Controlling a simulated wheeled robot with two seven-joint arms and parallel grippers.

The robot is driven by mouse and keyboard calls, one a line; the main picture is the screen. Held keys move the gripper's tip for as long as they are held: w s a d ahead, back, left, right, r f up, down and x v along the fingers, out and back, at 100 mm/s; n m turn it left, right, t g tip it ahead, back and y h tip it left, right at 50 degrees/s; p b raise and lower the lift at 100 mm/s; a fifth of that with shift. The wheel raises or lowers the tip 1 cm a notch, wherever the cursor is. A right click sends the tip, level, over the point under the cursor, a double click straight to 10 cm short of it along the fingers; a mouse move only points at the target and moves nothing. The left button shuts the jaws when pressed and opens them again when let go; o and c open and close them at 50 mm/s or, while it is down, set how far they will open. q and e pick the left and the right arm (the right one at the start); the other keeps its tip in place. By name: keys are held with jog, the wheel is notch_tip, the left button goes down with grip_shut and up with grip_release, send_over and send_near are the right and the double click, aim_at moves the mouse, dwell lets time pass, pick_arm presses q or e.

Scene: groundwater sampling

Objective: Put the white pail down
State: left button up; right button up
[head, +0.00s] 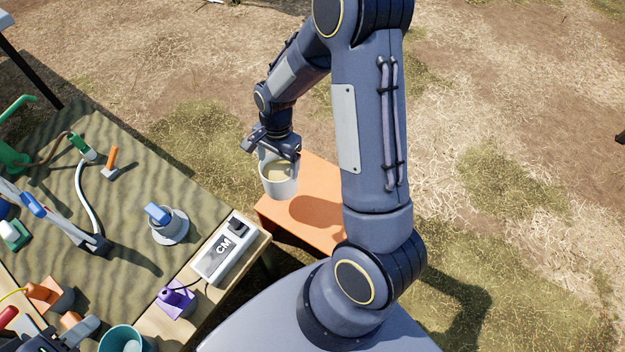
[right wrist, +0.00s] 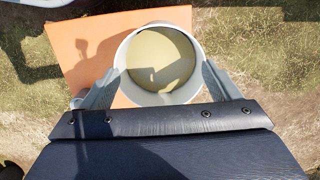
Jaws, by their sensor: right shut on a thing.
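The white pail (head: 279,188) hangs upright from my right gripper (head: 272,147), with murky yellowish liquid in it. In the right wrist view the pail (right wrist: 122,62) sits between the two fingers of the gripper (right wrist: 160,88), which is shut on it. An orange stand (head: 320,185) is below and to the right of the pail. A dark round shadow falls on its top, and the pail looks held above it. The stand (right wrist: 75,50) also shows beneath the pail in the right wrist view. Part of my left gripper (head: 75,332) shows at the bottom left corner; its jaw opening is unclear.
A table with a striped green-brown cloth (head: 130,200) fills the left. It holds a white labelled box (head: 225,250), a blue-topped item on a white dish (head: 170,225), a purple block (head: 177,298) and a teal cup (head: 125,338). Dry grass lies around the stand.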

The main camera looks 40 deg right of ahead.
jog(key=s+d+f+b, duration=0.2)
jog(key=d+f+b, duration=0.3)
jog(key=d+f, duration=0.3)
notch_tip(320, 180, down, 3)
jog(key=shift+d+r, duration=0.15)
jog(key=shift+r, duration=0.05)
jog(key=shift+f+b, duration=0.1)
jog(key=shift+b, duration=0.2)
jog(key=o, duration=1.7)
